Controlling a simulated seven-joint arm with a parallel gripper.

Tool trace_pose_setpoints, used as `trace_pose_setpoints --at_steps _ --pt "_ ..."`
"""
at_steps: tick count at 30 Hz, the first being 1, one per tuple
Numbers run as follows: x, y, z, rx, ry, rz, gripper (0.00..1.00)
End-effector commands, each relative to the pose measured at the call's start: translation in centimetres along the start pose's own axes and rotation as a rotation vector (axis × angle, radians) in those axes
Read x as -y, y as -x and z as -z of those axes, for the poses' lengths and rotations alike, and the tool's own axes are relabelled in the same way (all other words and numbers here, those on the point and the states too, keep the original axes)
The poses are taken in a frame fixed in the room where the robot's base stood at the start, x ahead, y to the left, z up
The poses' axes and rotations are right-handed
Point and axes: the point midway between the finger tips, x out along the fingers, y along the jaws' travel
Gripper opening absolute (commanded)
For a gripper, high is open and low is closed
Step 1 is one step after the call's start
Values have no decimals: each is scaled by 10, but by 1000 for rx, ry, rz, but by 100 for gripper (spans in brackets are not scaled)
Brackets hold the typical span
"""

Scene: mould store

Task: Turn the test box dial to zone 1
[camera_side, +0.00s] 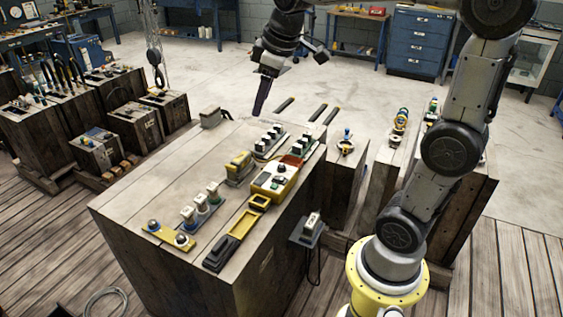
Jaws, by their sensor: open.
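The yellow test box (262,191) lies on the near wooden block's top, right of its middle. It has a pale face with a small dark round part that looks like the dial (274,184). The dial's markings and the zone it points to are too small to read. My gripper (258,108) hangs pointing down above the far part of the block, up and left of the test box in the picture. It is open, holds nothing visible and is clear of the box. Its fingers overlap from this side, so the gap between them is hard to see.
Yellow holders (238,168) and racks of dark-topped blocks (270,142) stand close behind the box. Pale knobbed posts (201,203) and a black-and-yellow tray (234,239) lie in front. A small grey device (308,228) hangs at the block's right side. The block top's left part is bare.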

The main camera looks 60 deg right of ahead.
Motion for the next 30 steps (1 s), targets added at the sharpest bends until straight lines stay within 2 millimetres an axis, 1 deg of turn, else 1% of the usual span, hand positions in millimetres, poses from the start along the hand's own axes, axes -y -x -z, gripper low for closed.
trace_pose_setpoints --at_steps 1,3,5,6,8,9,11,12,15,18,21,23,26,30 --pt "-19 -16 7 33 -11 5 64" --pt "-42 -36 14 71 -20 12 64" --pt "-63 -55 16 103 -32 20 64" --pt "-77 -69 17 124 -44 26 64" --pt "-97 -91 15 156 -64 37 64" --pt "-111 -107 11 179 -81 45 64" --pt "-129 -130 3 211 -109 59 64" --pt "-140 -145 -3 232 -131 69 64" --pt "-161 -178 -23 280 -185 93 64" --pt "-172 -203 -43 320 -226 118 64" --pt "-176 -217 -60 349 -254 138 64" --pt "-178 -220 -66 355 -266 141 64" --pt "-178 -225 -69 355 -270 141 64" --pt "-173 -243 -76 357 -269 143 64"
